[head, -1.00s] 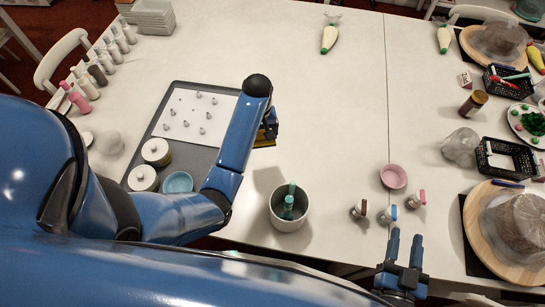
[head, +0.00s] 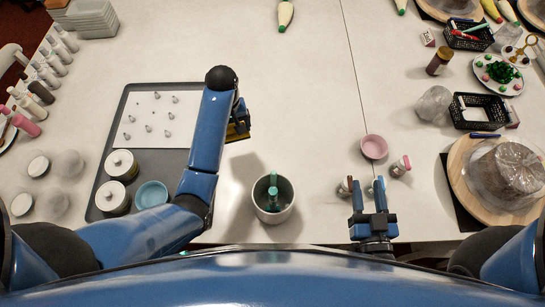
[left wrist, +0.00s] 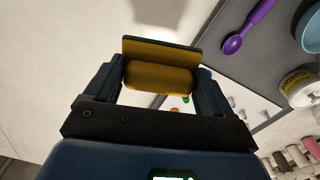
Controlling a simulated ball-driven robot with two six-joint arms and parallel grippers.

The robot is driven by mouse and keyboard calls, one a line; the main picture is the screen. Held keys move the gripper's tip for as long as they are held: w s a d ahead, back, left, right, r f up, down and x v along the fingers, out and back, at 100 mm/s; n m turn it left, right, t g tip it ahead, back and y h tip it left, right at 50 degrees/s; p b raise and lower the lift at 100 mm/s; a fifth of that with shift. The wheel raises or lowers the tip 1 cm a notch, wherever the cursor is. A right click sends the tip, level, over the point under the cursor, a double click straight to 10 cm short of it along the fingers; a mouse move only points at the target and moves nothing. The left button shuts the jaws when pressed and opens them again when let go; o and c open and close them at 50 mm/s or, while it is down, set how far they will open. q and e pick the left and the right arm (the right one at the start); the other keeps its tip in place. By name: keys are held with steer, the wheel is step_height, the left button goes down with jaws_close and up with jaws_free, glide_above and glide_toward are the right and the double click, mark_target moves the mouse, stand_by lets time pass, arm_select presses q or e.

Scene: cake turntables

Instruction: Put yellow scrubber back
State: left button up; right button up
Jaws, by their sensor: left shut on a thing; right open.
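My left gripper (head: 240,124) is shut on the yellow scrubber (head: 238,134), which is held over the table just right of the grey tray. In the left wrist view the yellow scrubber (left wrist: 158,77) sits between both fingers, with a darker flat pad along its far side. In the head view my arm and gripper hide most of it. A white pot (head: 261,207) with a green-handled tool (head: 273,186) standing in it is nearer to me, right of the left arm. My right gripper (head: 370,196) is open and empty at the near table edge, by small capped bottles.
The grey tray (head: 116,143) carries a white sheet with small nozzles, lidded tins (head: 122,165) and a blue bowl (head: 151,194). A pink bowl (head: 374,146) and a capped bottle (head: 400,166) lie beyond my right gripper. The table's middle is clear.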

arm_select(q)
steer(key=s+d+r+m+p, duration=0.3)
steer(key=d+r, duration=0.3)
steer(key=d, duration=0.6)
step_height(320, 180, down, 15)
steer(key=b, duration=0.6)
steer(key=shift+d+r+b, duration=0.1)
steer(key=shift+d+b, duration=0.05)
steer(key=shift+b, duration=0.15)
steer(key=shift+f, duration=2.35)
steer(key=shift+f, duration=0.1)
steer(key=o, duration=0.5)
steer(key=shift+f, duration=0.1)
steer(key=shift+o, duration=1.4)
